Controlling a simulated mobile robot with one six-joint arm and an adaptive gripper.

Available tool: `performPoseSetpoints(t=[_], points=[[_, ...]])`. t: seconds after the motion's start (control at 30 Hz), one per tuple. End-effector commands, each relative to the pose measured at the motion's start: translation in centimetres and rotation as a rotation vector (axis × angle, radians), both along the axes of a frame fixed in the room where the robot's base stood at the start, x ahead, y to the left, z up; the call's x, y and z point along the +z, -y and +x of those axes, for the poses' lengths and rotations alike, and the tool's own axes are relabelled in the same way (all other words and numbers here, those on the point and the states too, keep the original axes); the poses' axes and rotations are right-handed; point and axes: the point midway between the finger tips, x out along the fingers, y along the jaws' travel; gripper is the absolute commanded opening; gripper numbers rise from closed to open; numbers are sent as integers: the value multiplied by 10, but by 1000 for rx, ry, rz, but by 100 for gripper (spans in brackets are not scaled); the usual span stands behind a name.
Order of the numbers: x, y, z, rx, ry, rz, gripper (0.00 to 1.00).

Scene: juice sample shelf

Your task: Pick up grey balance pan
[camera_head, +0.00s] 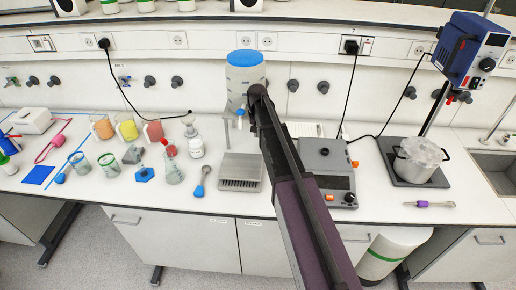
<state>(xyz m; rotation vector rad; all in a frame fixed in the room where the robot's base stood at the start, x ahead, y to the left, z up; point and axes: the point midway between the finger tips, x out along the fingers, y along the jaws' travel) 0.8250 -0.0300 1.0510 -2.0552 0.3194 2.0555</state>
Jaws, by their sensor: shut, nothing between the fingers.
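My gripper (252,124) is small and dark at the far end of my arm, in front of the blue-lidded container. It is shut and empty, to the right of the grey piece and well apart from it. My arm hides part of the bench behind it.
Beakers of coloured juice (127,129) stand at the left. A grey device (325,160) and a pot (420,165) stand to the right.

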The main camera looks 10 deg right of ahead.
Motion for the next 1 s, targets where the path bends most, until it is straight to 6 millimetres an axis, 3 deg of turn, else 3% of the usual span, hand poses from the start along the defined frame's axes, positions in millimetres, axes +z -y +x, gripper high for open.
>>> performPoseSetpoints(t=[0.47, 1.0], points=[[-7, 1, -1, -1, 0, 0, 0], [-44, 2, -1, -2, 0, 0, 0]])
